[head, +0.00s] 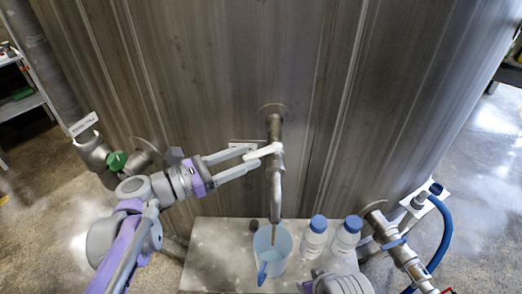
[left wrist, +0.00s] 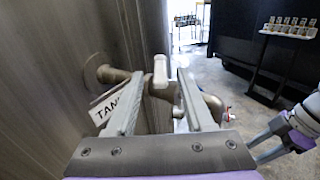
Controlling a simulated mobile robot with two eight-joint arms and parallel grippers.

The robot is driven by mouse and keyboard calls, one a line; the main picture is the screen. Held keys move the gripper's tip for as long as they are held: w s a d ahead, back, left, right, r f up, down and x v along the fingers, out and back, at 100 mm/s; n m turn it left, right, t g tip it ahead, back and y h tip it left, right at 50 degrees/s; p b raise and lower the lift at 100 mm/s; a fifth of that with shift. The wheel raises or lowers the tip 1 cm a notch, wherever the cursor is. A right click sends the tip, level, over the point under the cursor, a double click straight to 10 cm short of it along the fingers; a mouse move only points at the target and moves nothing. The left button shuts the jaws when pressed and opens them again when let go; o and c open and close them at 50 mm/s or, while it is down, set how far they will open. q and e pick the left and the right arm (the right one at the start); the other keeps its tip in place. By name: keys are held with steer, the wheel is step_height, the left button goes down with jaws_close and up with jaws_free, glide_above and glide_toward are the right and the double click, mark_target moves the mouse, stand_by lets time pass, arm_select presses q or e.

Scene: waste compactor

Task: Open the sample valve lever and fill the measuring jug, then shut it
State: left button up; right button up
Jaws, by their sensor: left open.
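The white sample valve lever (head: 264,151) sits on the grey pipe (head: 275,178) on the tank front and points left. My left gripper (head: 248,160) is open, with its fingertips at the lever's free end. In the left wrist view the lever (left wrist: 160,70) stands between the fingertips of my left gripper (left wrist: 165,82), and no grip shows. The blue measuring jug (head: 285,245) stands under the pipe's outlet, handle toward me. A thin brown streak shows between the outlet and the jug's inside. My right gripper (left wrist: 265,142) shows partly in the left wrist view; its jaw state is unclear.
Two white bottles with blue caps (head: 314,237) (head: 346,235) stand right of the jug on the grey shelf (head: 215,255). A pipe with a blue hose (head: 443,235) is at right. A green-handled valve (head: 117,161) is at left. The shelf's left part is clear.

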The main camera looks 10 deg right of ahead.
arm_select(q)
steer(key=v, duration=0.4)
stand_by(0.4)
steer(key=s+a+f+m+g+y+p, duration=0.1)
steer(key=s+a+f+m+y+p, duration=0.25)
steer(key=s+f+m+y, duration=0.6)
steer(key=s+a+f+m+y+p, duration=0.1)
steer(key=s+a+f+m+y, duration=0.2)
steer(key=a+m, duration=0.3)
steer(key=s+a+f+m+y+p, duration=0.1)
steer(key=s+a+f+m+y, duration=0.3)
steer(key=a, duration=0.5)
steer(key=shift+s+a+f+m+t+p, duration=0.15)
steer(key=shift+s+f+m+t+p, duration=0.2)
steer(key=shift+f+m, duration=0.7)
steer(key=shift+r+y, duration=0.1)
steer(key=shift+y, duration=0.15)
stand_by(3.5)
